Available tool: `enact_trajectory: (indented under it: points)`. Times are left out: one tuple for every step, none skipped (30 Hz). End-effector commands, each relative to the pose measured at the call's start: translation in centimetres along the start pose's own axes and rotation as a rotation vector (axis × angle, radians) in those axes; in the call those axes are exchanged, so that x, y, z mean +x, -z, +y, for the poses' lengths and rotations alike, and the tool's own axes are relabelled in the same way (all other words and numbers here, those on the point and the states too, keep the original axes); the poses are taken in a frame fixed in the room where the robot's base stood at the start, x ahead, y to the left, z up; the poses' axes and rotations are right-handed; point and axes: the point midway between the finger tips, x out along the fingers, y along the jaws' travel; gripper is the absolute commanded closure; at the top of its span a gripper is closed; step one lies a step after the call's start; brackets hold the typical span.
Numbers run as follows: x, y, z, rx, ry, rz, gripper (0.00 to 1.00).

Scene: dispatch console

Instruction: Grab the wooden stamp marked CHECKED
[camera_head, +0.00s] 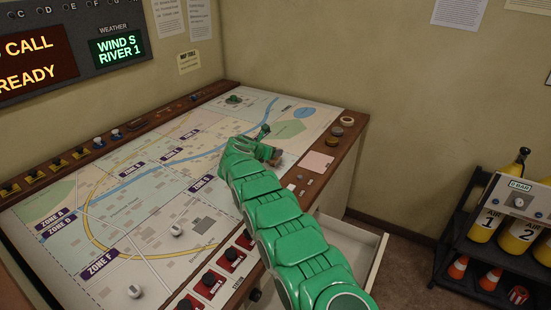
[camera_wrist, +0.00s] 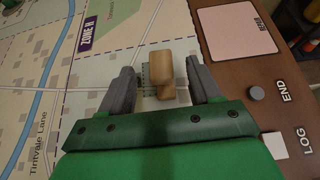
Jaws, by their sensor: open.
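A wooden stamp (camera_wrist: 160,70) with a rounded tan handle is on the map table, between the two grey fingers of my gripper (camera_wrist: 162,88) in the wrist view. The fingers are apart, with a gap visible on each side of the stamp. No marking on it can be read. In the head view my gripper (camera_head: 265,149) is low over the right part of the map, and a small brown part of the stamp (camera_head: 276,159) shows beside the fingers. The rest of it is hidden by my gripper.
A pink pad (camera_head: 317,162) lies on the wooden border right of the stamp, with small round items (camera_head: 336,131) behind it. A white drawer (camera_head: 362,275) stands open below. Red switches (camera_head: 231,258) line the front edge. A rack with yellow cylinders (camera_head: 486,222) stands right.

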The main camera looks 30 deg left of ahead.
Motion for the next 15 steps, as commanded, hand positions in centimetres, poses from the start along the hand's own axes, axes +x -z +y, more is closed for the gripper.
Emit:
enact_trajectory:
  points:
    - [0.3,0.1,0.0,0.000,0.001,0.001,0.37]
    - [0.5,0.1,0.0,0.001,0.001,0.001,0.37]
    - [0.7,0.1,0.0,0.002,0.002,0.002,0.37]
    - [0.9,0.1,0.0,0.002,0.001,0.002,0.37]
    - [1.0,0.1,0.0,0.002,0.001,0.002,0.37]
    - [1.2,0.2,0.0,0.002,0.001,0.002,0.37]
    - [1.3,0.2,0.1,0.002,0.000,0.002,0.37]
    - [1.5,0.2,0.1,0.001,0.001,0.002,0.37]
    - [1.6,0.2,0.1,0.000,0.000,0.002,0.37]
    - [1.8,0.2,0.1,0.000,0.001,0.003,0.37]
    - [1.9,0.2,0.1,0.000,0.000,0.003,0.37]
    - [2.0,0.2,0.1,0.000,0.000,0.003,0.37]
    - [2.0,0.2,0.1,0.000,0.000,0.002,0.37]
    - [2.1,0.1,0.0,0.001,0.000,0.002,0.37]
    - [2.2,0.1,0.0,0.001,0.000,0.001,0.37]
